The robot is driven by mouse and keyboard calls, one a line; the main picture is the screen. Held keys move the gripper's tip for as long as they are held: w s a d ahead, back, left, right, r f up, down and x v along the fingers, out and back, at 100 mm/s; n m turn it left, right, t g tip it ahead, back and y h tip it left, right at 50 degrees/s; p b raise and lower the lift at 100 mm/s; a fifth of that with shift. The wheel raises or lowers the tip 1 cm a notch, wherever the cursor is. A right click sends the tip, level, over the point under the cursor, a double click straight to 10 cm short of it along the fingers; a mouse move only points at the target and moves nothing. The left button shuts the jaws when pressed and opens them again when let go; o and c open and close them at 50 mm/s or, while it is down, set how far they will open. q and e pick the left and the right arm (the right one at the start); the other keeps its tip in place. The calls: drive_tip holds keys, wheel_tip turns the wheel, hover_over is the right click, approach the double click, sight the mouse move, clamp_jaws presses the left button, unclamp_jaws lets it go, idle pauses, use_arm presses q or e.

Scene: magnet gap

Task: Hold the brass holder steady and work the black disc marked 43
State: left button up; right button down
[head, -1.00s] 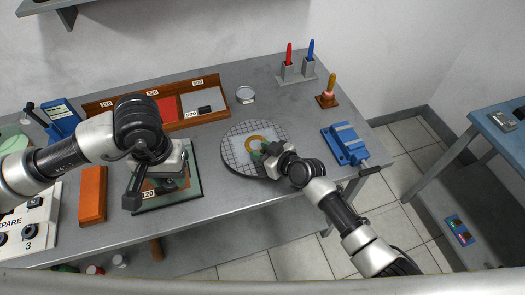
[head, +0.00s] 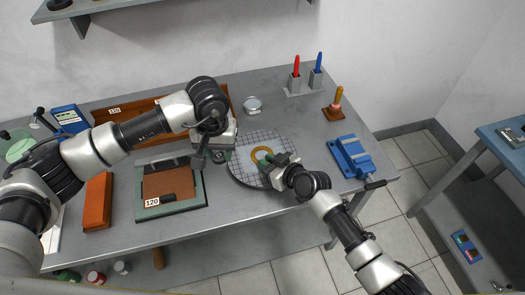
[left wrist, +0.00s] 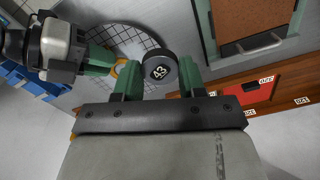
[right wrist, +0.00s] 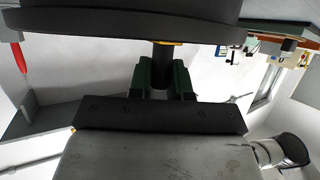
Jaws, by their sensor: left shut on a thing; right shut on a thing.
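The black disc (left wrist: 160,68) marked 43 is between the green fingers of my left gripper (left wrist: 160,84) in the left wrist view, shut on it, its numbered face toward the camera. In the head view my left gripper (head: 222,152) is just left of the round gridded plate (head: 240,172). The brass holder (head: 262,153) shows as a ring on that plate. My right gripper (head: 268,161) is at the ring's right side, shut on the holder's dark stem (right wrist: 162,66) in the right wrist view. The disc is apart from the ring.
A green-framed board (head: 150,212) with a brown sheet labelled 120 lies left of the plate. An orange block (head: 97,202) is farther left. A wooden tray (head: 115,111) stands behind, a blue vise (head: 349,155) at right. A round tin (head: 252,104) sits behind the plate.

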use_arm(q)
hover_over(262, 156)
wheel_tip(262, 156, down, 2)
drive_tip(key=f, duration=0.1)
drive_tip(key=shift+m, duration=0.3)
wheel_tip(262, 156, down, 10)
drive_tip(key=shift+r, duration=0.2)
drive_tip(key=shift+f, duration=0.2)
use_arm(e)
drive_tip(key=shift+s, duration=0.1)
